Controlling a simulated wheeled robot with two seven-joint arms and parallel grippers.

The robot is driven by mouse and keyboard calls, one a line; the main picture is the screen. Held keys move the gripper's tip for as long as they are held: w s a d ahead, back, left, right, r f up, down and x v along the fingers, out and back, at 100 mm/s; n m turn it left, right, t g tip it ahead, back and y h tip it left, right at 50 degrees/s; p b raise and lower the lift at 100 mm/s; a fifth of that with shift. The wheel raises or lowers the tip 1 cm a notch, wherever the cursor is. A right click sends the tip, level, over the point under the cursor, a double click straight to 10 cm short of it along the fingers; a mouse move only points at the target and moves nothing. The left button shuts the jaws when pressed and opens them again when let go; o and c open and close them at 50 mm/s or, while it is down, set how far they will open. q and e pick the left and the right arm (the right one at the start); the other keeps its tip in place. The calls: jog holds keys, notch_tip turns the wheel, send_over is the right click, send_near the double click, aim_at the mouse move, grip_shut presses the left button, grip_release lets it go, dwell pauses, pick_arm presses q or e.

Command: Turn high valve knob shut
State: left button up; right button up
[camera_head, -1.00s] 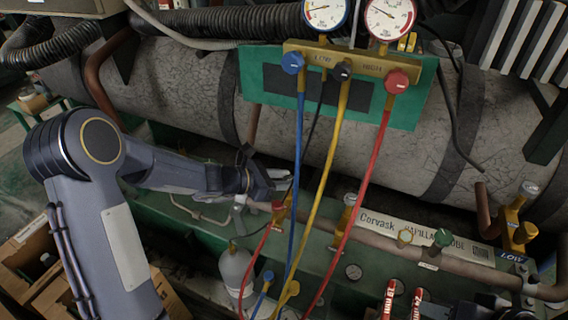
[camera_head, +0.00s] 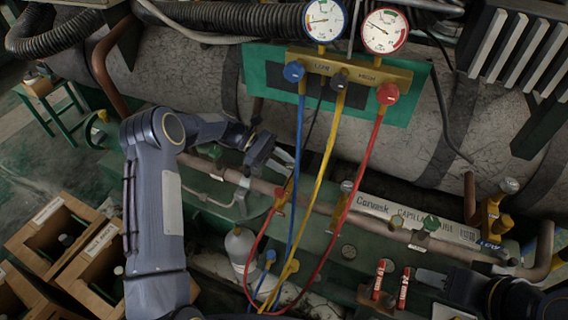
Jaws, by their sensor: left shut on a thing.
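The red knob (camera_head: 388,93) sits on the right end of the brass manifold (camera_head: 350,68), beside its HIGH lettering. A blue knob (camera_head: 293,71) and a black knob (camera_head: 340,79) are to its left. My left gripper (camera_head: 272,155) is left of the hoses and well below the red knob, not touching it. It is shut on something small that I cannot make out. My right gripper (camera_head: 440,283) is at the lower right, beside two red-and-white cylinders (camera_head: 391,285). Its jaw opening is unclear.
Blue (camera_head: 299,140), yellow (camera_head: 336,150) and red (camera_head: 368,160) hoses hang from the manifold. Two dial gauges (camera_head: 385,30) stand above it. A copper pipe (camera_head: 320,206) runs along the green bench. A white bottle (camera_head: 240,248) and wooden boxes (camera_head: 50,235) are lower left.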

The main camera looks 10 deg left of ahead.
pick_arm(q)
jog(key=shift+d+m+g, duration=0.1)
jog(key=shift+m+g, duration=0.5)
jog(key=shift+g, duration=0.1)
jog(key=o, duration=1)
jog(key=shift+w+r, duration=0.1)
jog(key=v, duration=0.7)
jog(key=shift+a+r, duration=0.2)
jog(key=shift+a, duration=0.1)
